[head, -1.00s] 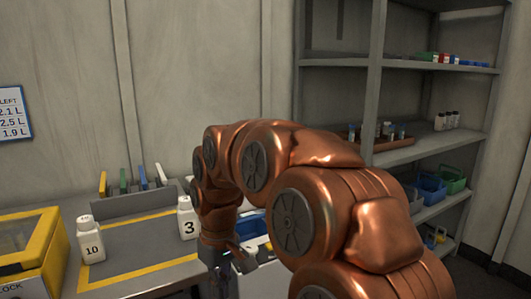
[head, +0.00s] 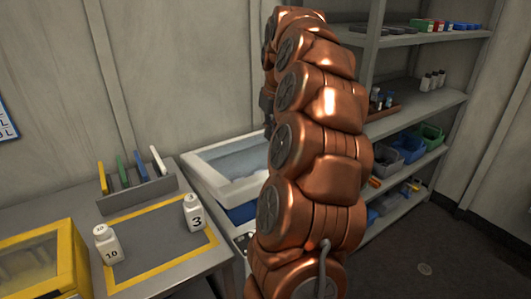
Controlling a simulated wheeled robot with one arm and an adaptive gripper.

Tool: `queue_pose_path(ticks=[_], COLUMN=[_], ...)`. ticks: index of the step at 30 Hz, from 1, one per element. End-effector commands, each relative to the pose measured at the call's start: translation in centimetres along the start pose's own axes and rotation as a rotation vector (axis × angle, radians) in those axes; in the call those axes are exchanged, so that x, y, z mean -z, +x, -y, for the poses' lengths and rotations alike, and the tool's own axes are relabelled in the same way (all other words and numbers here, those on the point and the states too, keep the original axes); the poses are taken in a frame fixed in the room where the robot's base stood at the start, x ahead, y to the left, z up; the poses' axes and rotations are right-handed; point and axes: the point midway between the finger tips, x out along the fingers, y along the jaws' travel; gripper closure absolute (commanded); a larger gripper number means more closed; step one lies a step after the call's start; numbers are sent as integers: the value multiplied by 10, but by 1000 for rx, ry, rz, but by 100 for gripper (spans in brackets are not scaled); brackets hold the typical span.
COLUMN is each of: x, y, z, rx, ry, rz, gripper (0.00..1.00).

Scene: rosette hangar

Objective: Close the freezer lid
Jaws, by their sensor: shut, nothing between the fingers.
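The freezer (head: 246,232) stands against the wall behind my arm, right of the grey worktop. Its lid (head: 222,187) has a thick white frame around a pale bluish pane. A dark blue strip shows below the lid's front edge. My gripper (head: 267,110) is a dark shape partly hidden behind my raised arm, above the lid's far right part. It is shut and empty. I cannot tell whether it touches the lid.
The worktop holds white bottles 10 (head: 108,246) and 3 (head: 194,214), a rack with coloured panels (head: 137,190) and a yellow-framed box (head: 45,262). A grey shelf unit (head: 425,105) with bins and small bottles stands at the right. Floor shows at lower right.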

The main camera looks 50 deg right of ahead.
Motion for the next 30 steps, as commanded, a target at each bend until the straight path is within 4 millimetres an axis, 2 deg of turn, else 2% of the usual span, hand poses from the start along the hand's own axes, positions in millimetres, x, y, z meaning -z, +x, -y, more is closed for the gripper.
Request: queue_pose_path(ticks=[8,26,30], x=[-2,-2,-8], y=[19,102,113], z=[-3,1,0], rx=[1,5,3], ry=[5,0,1], rz=[2,8,5], gripper=[100,100,100])
